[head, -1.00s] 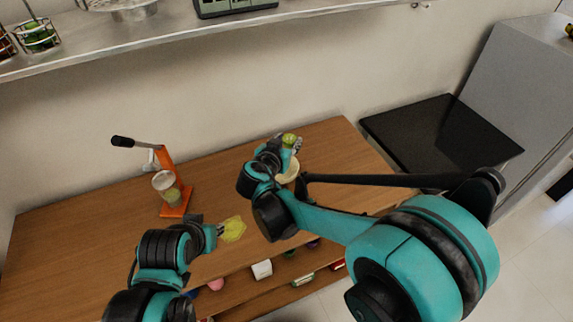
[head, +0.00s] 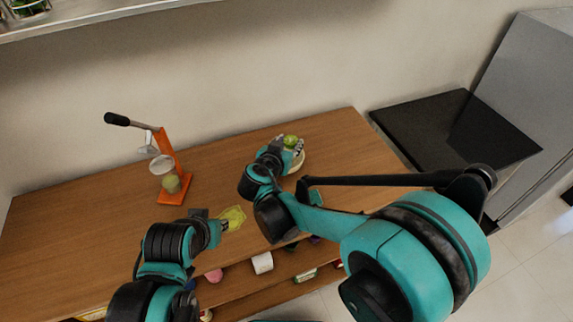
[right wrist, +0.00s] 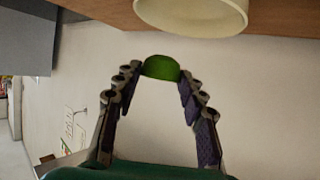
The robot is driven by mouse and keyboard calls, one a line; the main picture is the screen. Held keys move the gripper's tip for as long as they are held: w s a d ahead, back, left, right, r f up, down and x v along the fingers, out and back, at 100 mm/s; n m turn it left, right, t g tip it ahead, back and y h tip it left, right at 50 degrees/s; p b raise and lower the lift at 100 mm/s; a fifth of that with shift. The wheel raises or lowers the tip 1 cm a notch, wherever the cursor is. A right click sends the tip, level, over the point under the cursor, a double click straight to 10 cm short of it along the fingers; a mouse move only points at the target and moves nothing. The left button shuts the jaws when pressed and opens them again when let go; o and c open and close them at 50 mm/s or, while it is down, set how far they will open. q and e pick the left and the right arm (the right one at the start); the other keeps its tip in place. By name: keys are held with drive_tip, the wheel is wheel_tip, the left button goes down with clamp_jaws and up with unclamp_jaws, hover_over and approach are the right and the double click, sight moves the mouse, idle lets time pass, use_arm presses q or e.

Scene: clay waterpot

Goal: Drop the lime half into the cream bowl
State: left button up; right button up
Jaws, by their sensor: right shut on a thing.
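The green lime half (head: 290,141) is between the fingertips of my right gripper (head: 294,146). In the right wrist view the lime half (right wrist: 161,68) sits at the tips of the two fingers (right wrist: 160,80), which are shut on it. The cream bowl (head: 299,163) stands on the wooden table, partly hidden behind my right gripper. Its pale rim (right wrist: 192,30) shows at the top of the right wrist view, apart from the lime half in that picture. My left gripper (head: 224,226) is low beside a yellow-green flat cloth-like thing (head: 233,216); its finger opening is unclear.
An orange hand press (head: 175,188) with a black-handled lever stands at the left of the wooden table (head: 90,225). A black slab (head: 455,125) is right of the table. Several small items lie on a shelf below the front edge. The table's left part is clear.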

drive_tip(key=o, duration=1)
drive_tip(key=v, duration=0.7)
drive_tip(key=shift+s+r, duration=0.15)
drive_tip(key=shift+s, duration=0.1)
drive_tip(key=s+d+g, duration=0.2)
drive_tip(key=s+d, duration=0.1)
drive_tip(key=d, duration=0.6)
drive_tip(key=s+d+f+n+g+y, duration=0.1)
drive_tip(key=s+d, duration=0.2)
drive_tip(key=s, duration=0.2)
drive_tip(key=s+d+f+n+g+y, duration=0.1)
drive_tip(key=s+d+f, duration=0.1)
drive_tip(key=s+d, duration=0.2)
drive_tip(key=s+d+f+n+g+y, duration=0.1)
drive_tip(key=s+d+y, duration=0.1)
drive_tip(key=s+d, duration=0.2)
drive_tip(key=shift+s+d+f+n+g, duration=0.1)
drive_tip(key=shift+s+n+g, duration=0.05)
drive_tip(key=shift+s, duration=0.7)
drive_tip(key=shift+s+d+f+n+g, duration=0.1)
drive_tip(key=shift+s+f+n+g, duration=0.05)
drive_tip(key=shift+s, duration=0.7)
